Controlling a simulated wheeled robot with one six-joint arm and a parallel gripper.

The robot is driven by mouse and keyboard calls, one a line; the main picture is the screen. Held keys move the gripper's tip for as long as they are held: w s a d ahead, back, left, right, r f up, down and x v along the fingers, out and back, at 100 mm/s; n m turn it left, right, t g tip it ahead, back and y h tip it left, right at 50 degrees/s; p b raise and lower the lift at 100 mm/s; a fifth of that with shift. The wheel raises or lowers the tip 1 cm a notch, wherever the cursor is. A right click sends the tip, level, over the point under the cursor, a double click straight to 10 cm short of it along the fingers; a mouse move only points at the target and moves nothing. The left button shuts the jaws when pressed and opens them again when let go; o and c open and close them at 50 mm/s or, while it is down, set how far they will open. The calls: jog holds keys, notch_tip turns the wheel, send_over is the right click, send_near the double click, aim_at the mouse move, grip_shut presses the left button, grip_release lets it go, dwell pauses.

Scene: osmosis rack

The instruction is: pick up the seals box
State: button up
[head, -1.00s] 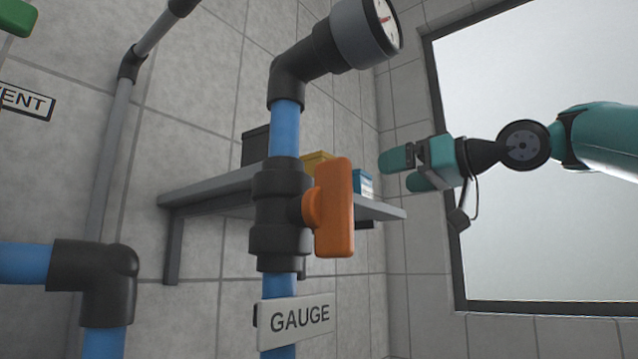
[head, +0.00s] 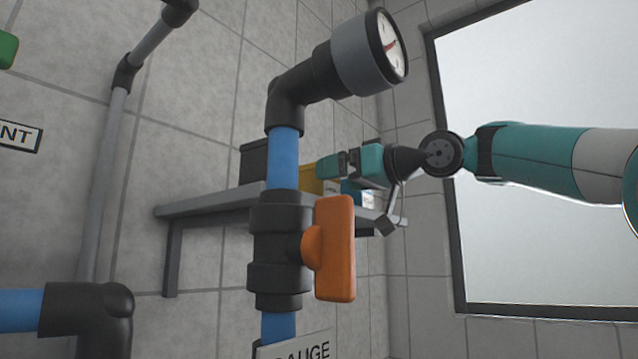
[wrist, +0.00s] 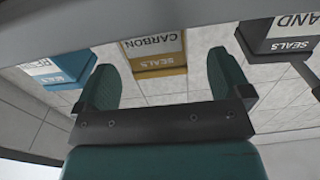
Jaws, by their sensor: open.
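Three boxes stand on the wall shelf: a dark box, a yellow box and a blue box. In the wrist view the yellow box (wrist: 153,52) reads CARBON and SEALS, and it appears beyond and between my fingers. The dark box (wrist: 278,40) at the right also reads SEALS, with a label ending in AND. The blue box (wrist: 58,68) is at the left, its lettering hard to read. My gripper (head: 328,171) is open and empty, in front of the yellow and blue boxes in the head view, hiding part of them. The fingers (wrist: 163,75) show no visible contact.
The grey shelf (head: 205,204) is fixed to the tiled wall. A blue pipe with an orange valve handle (head: 335,248) and a pressure gauge (head: 385,48) stands in front of it. A bright window (head: 540,90) is at the right.

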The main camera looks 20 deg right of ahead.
aim_at(308, 182)
jog(key=p+x, duration=0.2)
jog(key=x, duration=0.2)
jog(key=shift+w+d, duration=0.1)
jog(key=shift+d, duration=0.05)
jog(key=shift+w+a+f+p, duration=0.15)
jog(key=shift+w+a+p, duration=0.2)
jog(key=shift+w, duration=0.1)
jog(key=shift+d, duration=0.1)
jog(key=c, duration=1.1)
jog(key=shift+b, duration=0.3)
